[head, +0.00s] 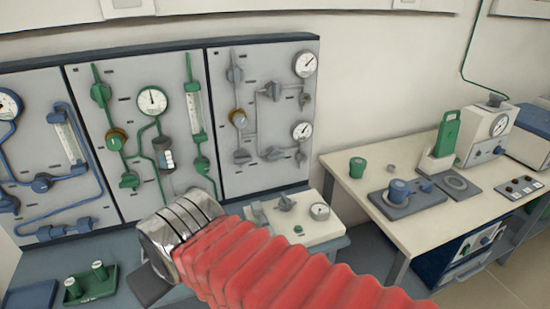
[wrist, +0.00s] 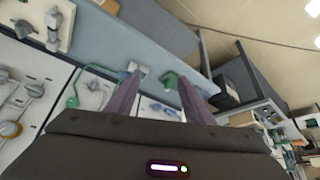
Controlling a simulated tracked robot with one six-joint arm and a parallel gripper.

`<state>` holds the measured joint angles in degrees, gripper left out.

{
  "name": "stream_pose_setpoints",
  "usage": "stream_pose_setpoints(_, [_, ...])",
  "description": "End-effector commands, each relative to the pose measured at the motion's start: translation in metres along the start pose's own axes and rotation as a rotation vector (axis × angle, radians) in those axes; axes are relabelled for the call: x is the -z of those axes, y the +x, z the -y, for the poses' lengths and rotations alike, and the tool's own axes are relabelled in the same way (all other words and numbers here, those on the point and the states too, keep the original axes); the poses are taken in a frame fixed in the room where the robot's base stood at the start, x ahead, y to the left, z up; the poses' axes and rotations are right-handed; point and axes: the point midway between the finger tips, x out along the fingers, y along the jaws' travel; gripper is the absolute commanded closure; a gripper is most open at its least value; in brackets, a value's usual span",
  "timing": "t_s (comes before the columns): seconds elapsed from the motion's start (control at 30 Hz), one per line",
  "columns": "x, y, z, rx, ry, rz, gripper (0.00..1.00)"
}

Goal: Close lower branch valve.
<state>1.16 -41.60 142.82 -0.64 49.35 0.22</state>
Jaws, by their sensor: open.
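The grey panel (head: 224,176) at the right of the wall board carries grey piping with two branches, each ending at a gauge. The lower gauge (head: 302,131) has a small grey valve (head: 300,158) below it. A grey handle (head: 274,154) sits on the lower pipe left of it; I cannot tell which is the lower branch valve. The panel also shows at the left of the wrist view (wrist: 30,98). My gripper (wrist: 158,82) is open and empty, its two fingers apart over the bench, away from the panel. In the head view the fingers are mostly hidden behind my arm.
Green (head: 196,136) and blue (head: 42,184) piped panels stand left of the grey one. A white box with a knob and gauge (head: 306,228) sits on the bench below. A green tray (head: 90,288) lies front left. A cream table (head: 366,182) with instruments stands right.

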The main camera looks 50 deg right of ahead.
Motion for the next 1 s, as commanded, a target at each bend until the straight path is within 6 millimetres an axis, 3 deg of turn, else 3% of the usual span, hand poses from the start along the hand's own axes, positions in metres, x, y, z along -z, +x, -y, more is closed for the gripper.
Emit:
stream_pose_setpoints(0.17, [0.034, 0.019, -0.034, -0.068, 0.052, -0.062, 0.40])
stream_pose_setpoints(0.33, [0.076, 0.043, -0.082, -0.154, 0.100, -0.155, 0.28])
stream_pose_setpoints(0.6, [0.128, 0.077, -0.168, -0.273, 0.152, -0.301, 0.28])
stream_pose_setpoints(0.8, [0.150, 0.101, -0.235, -0.345, 0.176, -0.404, 0.28])
stream_pose_setpoints(1.0, [0.159, 0.122, -0.299, -0.395, 0.189, -0.506, 0.28])
